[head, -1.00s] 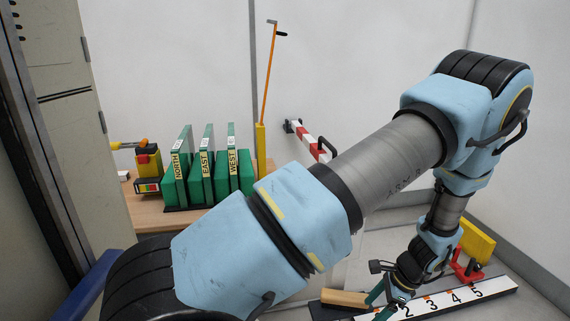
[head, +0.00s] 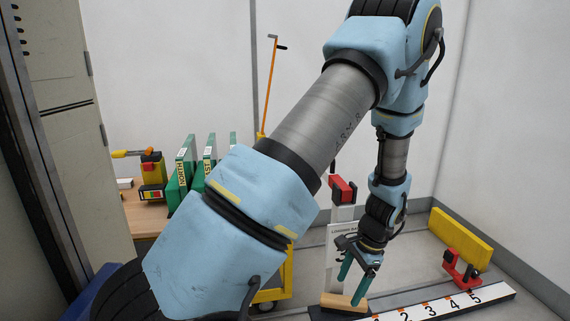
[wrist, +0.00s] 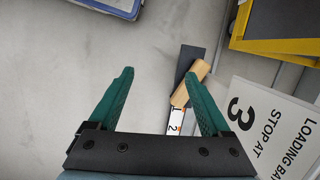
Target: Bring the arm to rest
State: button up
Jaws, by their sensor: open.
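My gripper (head: 351,290) hangs at the end of my arm on the right of the head view, fingers pointing down. Its two teal fingers are apart, and nothing shows between them. In the wrist view my gripper (wrist: 159,73) is open over grey floor. A pale wooden block (head: 345,302) lies just below the fingers in the head view, at the left end of a numbered white strip (head: 460,302). In the wrist view the block (wrist: 188,86) is partly behind the right finger. I cannot tell the height of the gripper above it.
A yellow panel (head: 461,238) and a red bracket (head: 461,270) stand right of the gripper. A white post with a loading sign (head: 340,240) is close behind it. Green binders (head: 182,172) stand on a wooden table (head: 146,218) at left, partly hidden by my arm.

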jog(key=s+a+r+n+t+h, duration=0.1)
jog(key=a+r+n+h, duration=0.1)
jog(key=a+r+n, duration=0.8)
jog(key=s+a+r+n+t+h, duration=0.15)
jog(key=a+r+n, duration=0.25)
jog(key=a+r, duration=0.7)
jog(key=w+p+v, duration=0.2)
jog(key=p+v, duration=1)
jog(key=p, duration=0.1)
jog(key=w+r+p+v, duration=0.1)
jog(key=w+p+v, duration=0.1)
jog(key=p+v, duration=1)
jog(key=shift+w+a+g+p, duration=0.15)
jog(key=shift+w+g+p, duration=0.25)
jog(key=shift+p, duration=0.75)
jog(key=shift+r+y, duration=0.1)
jog(key=shift+y, duration=0.15)
